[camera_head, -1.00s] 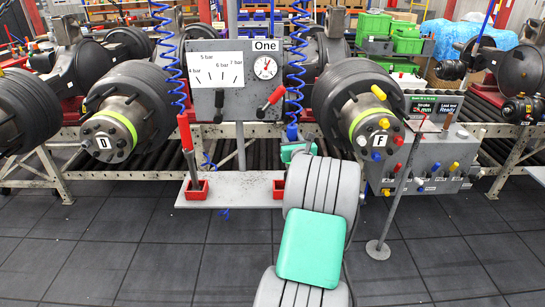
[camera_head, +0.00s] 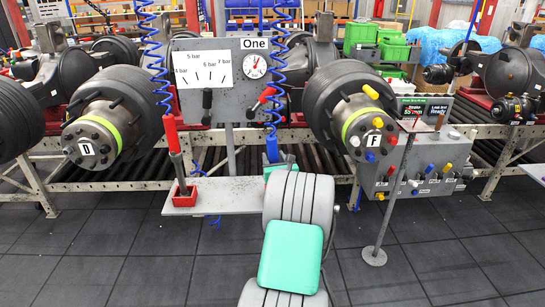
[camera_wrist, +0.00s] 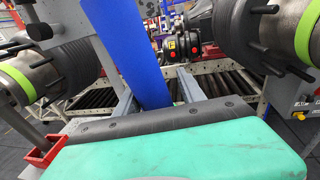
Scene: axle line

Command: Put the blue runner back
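The blue runner (camera_head: 272,150) hangs at the lower end of the right-hand blue coiled hose, just behind and above my gripper. In the wrist view the blue runner (camera_wrist: 128,45) passes down between my gripper's two fingers (camera_wrist: 156,88), which look shut on it. In the head view my arm hides most of the gripper. The red-handled runner (camera_head: 173,150) stands upright in a red holder (camera_head: 185,195) at the left of the grey shelf (camera_head: 228,196). The right part of the shelf is hidden behind my arm.
The grey board (camera_head: 208,95) with dials stands behind the shelf. Wheel hubs marked D (camera_head: 86,149) and F (camera_head: 377,122) flank it. A control box (camera_head: 430,165) and a thin floor stand (camera_head: 374,255) are at the right. The dark floor in front is clear.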

